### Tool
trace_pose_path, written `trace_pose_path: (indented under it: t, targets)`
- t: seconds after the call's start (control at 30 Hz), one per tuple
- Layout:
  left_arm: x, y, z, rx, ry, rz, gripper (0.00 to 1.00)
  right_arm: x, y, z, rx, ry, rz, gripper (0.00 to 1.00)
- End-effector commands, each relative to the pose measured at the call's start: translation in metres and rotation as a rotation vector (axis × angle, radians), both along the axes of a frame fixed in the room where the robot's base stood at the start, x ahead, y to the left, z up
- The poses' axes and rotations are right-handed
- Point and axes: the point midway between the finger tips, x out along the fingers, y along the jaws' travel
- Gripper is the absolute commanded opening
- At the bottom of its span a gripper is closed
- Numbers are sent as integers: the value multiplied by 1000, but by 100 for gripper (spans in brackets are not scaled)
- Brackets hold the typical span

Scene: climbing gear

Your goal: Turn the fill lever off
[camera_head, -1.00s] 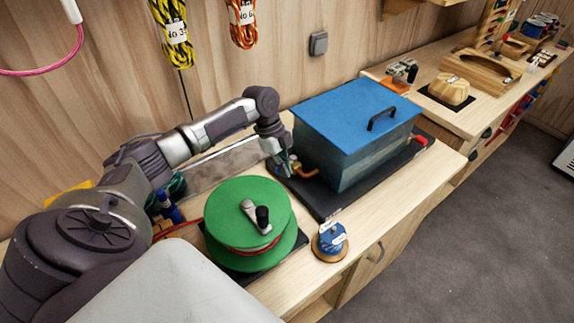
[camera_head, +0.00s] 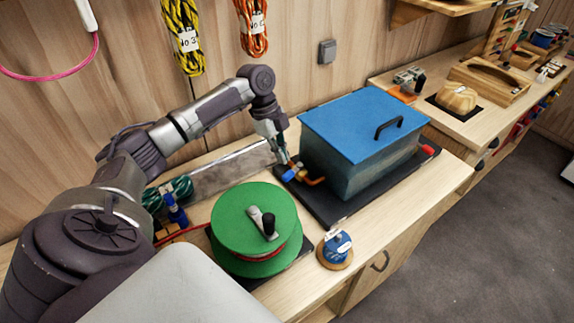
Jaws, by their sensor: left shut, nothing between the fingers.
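The fill lever (camera_head: 289,175) looks like a small blue handle at the orange-brown pipe (camera_head: 316,182) on the left side of a tank with a blue lid (camera_head: 364,122). My left gripper (camera_head: 284,160) points down just above and behind the lever, shut and empty. Whether its fingertips touch the lever or the valve is too small to tell. The tank stands on a black base (camera_head: 330,208). My right gripper is not in view.
A green reel with a crank (camera_head: 240,218) stands in front of the valve, with a small blue spool (camera_head: 336,247) to its right. A grey metal plate (camera_head: 230,168) lies behind, near the wall. Colored ropes (camera_head: 184,35) hang above.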

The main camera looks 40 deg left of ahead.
Motion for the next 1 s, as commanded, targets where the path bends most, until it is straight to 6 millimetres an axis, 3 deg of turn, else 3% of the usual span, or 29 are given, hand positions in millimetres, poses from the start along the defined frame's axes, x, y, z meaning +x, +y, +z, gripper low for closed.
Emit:
trace_pose_path:
  t: [0.1,0.3,1.0]
  targets:
    - [0,7,21,1,-2,0,0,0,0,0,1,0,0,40]
    - [-1,13,38,-1,0,0,0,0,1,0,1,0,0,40]
    - [-1,14,39,0,1,0,0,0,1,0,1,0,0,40]
